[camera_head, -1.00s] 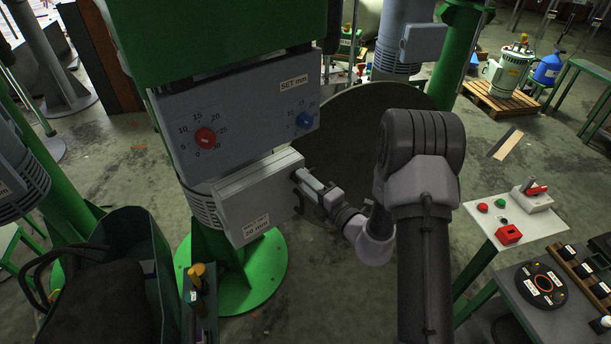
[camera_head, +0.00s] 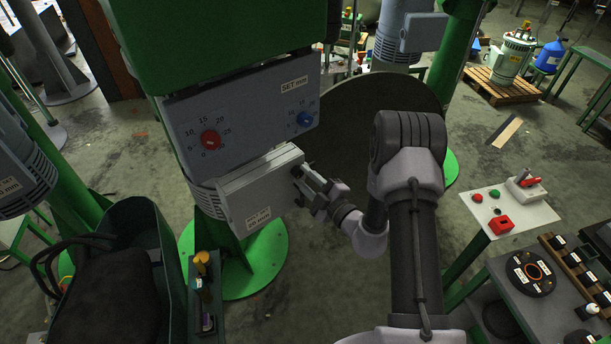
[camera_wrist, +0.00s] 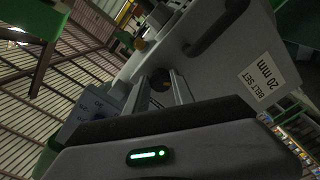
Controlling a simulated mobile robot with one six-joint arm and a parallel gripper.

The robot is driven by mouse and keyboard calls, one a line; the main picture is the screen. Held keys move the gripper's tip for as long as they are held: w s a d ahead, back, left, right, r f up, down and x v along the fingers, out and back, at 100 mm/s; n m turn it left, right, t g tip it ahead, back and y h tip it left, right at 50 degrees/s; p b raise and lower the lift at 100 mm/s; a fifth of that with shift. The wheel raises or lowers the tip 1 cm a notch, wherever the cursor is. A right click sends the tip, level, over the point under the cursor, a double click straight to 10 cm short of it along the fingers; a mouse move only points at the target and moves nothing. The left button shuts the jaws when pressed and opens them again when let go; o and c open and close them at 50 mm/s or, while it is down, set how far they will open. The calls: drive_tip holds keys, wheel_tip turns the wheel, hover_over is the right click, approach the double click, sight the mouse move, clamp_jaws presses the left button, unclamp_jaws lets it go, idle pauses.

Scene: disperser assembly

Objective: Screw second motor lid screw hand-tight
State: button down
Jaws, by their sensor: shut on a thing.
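The motor lid (camera_head: 262,192) is a pale grey box face on the green machine column. Its label, "BELT SET 20 mm", also shows on the lid in the wrist view (camera_wrist: 225,62). My gripper (camera_head: 301,174) reaches in from the right to the lid's right side. In the wrist view my gripper (camera_wrist: 163,86) has its two fingers shut on a small brass-coloured screw (camera_wrist: 160,84), mostly hidden between them. How deep the held screw sits cannot be told.
The panel above the lid carries a red dial (camera_head: 210,140) and a blue dial (camera_head: 304,119). A narrow tray with yellow-handled tools (camera_head: 203,262) and a dark bag (camera_head: 105,290) stand at the lower left. A control table (camera_head: 510,215) is at the right.

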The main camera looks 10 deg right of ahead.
idle(0.4)
drive_tip(key=c, duration=1.1)
unclamp_jaws()
drive_tip(key=b+v, duration=0.4)
drive_tip(key=v, duration=1.3)
drive_tip(key=shift+s+d+r, duration=0.1)
drive_tip(key=shift+s, duration=0.1)
